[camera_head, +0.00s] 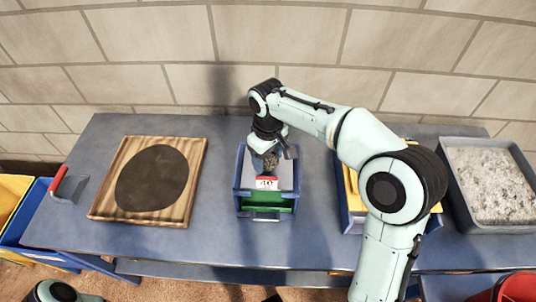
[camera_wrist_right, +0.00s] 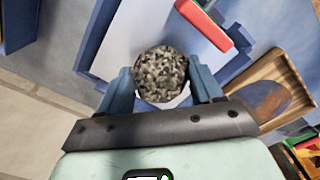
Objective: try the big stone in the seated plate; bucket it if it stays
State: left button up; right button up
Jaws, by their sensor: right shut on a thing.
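My right gripper (camera_head: 273,153) is shut on a big grey speckled stone (camera_head: 271,161). In the right wrist view the stone (camera_wrist_right: 160,73) sits between the two blue fingertips of the gripper (camera_wrist_right: 162,88). The stone is over the pale plate (camera_head: 285,172) seated in a blue frame (camera_head: 240,182). The plate has a red and white tag (camera_head: 265,183) reading 40 at its front. The plate also shows under the stone in the right wrist view (camera_wrist_right: 131,38). Whether the stone touches the plate, and any opening beneath it, I cannot tell. My left gripper is out of view.
A wooden board with a dark round pad (camera_head: 150,178) lies left on the blue table (camera_head: 222,235). A red-handled tool (camera_head: 60,180) is at the left edge. A gravel tray (camera_head: 492,184) stands right. A yellow-and-blue bin (camera_head: 348,195) is partly behind my right arm. A red container (camera_head: 518,288) shows bottom right.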

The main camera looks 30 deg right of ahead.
jog(key=o, duration=1.4)
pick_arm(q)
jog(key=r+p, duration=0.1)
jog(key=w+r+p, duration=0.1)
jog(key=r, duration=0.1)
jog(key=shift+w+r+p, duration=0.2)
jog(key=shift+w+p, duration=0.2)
pick_arm(e)
notch_tip(320, 180, up, 14)
jog(key=shift+f, duration=0.25)
